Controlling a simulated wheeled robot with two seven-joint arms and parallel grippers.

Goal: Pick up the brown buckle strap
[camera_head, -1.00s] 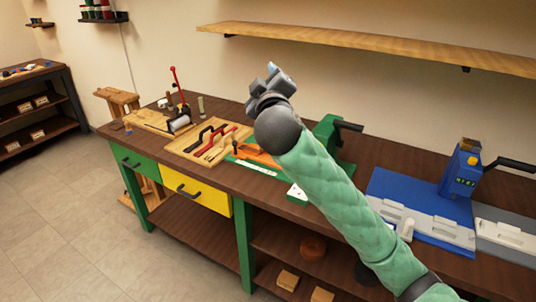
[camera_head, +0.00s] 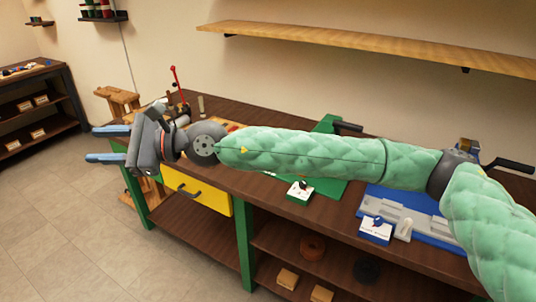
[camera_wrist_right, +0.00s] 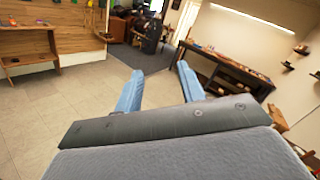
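I cannot make out a brown buckle strap in either view. My right gripper (camera_head: 106,144) is at the left of the head view, in front of the workbench's left end, with its blue fingers pointing left. In the right wrist view the two fingers (camera_wrist_right: 160,90) stand well apart with nothing between them, so it is open and empty. My right arm hides much of the bench top, including most of the wooden tool tray. My left gripper is not in view.
The dark workbench (camera_head: 310,208) has a yellow drawer (camera_head: 196,192). A blue press base (camera_head: 440,228) stands at right, and a small green-and-white box (camera_head: 300,192) is near the front edge. A wooden shelf (camera_head: 380,48) hangs above. Open tiled floor (camera_head: 80,240) lies at left.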

